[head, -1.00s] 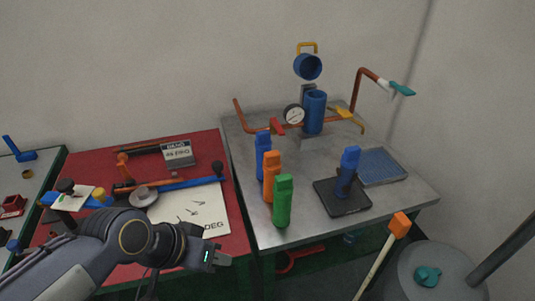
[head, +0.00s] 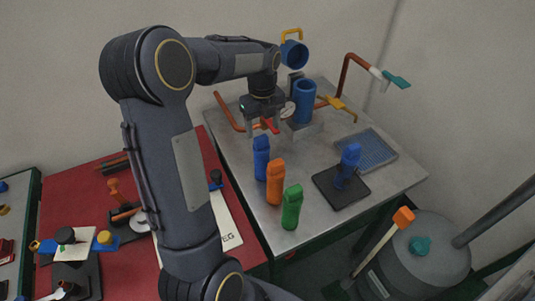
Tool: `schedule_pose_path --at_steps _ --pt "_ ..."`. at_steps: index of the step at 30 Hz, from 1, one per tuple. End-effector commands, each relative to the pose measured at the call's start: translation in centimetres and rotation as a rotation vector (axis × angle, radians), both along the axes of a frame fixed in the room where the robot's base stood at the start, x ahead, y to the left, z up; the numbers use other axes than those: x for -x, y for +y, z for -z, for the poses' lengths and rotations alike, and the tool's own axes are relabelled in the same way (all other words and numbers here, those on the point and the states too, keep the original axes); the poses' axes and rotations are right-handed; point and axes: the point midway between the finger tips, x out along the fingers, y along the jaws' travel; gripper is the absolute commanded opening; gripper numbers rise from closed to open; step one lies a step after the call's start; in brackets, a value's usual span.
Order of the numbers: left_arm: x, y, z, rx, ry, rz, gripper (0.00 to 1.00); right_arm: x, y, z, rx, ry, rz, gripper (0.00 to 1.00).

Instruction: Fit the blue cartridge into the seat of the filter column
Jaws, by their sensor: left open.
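A blue cartridge (head: 261,158) stands upright on the grey metal bench, at the back of a row with an orange cartridge (head: 275,181) and a green cartridge (head: 291,207). Another blue piece (head: 349,166) stands tilted on a black pad (head: 330,192). The filter column (head: 304,101) is a blue open-topped cylinder at the back of the bench; its round blue cap with a yellow handle (head: 294,53) is raised above it. My left gripper (head: 266,131) is open and empty, pointing down above the blue cartridge and apart from it. My right gripper is out of view.
A blue tray (head: 367,150) lies at right. My left arm hides part of the red mat (head: 93,180).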

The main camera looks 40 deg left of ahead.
Motion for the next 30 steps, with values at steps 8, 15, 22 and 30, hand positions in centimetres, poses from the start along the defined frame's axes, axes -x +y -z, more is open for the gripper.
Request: schedule_pose_path --at_steps 8,15,22,30 --pt "0.2 -0.1 3.4 0.002 0.005 -0.003 0.65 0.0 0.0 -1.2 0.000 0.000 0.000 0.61" --pt "0.2 -0.1 6.3 0.002 0.000 -0.005 0.65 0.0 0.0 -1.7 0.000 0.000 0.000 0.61" --pt "0.2 0.0 6.5 0.002 -0.002 -0.005 0.65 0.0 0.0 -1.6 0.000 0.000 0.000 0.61" --pt "0.2 -0.1 6.5 0.003 -0.003 -0.005 0.31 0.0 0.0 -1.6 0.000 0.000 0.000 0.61"
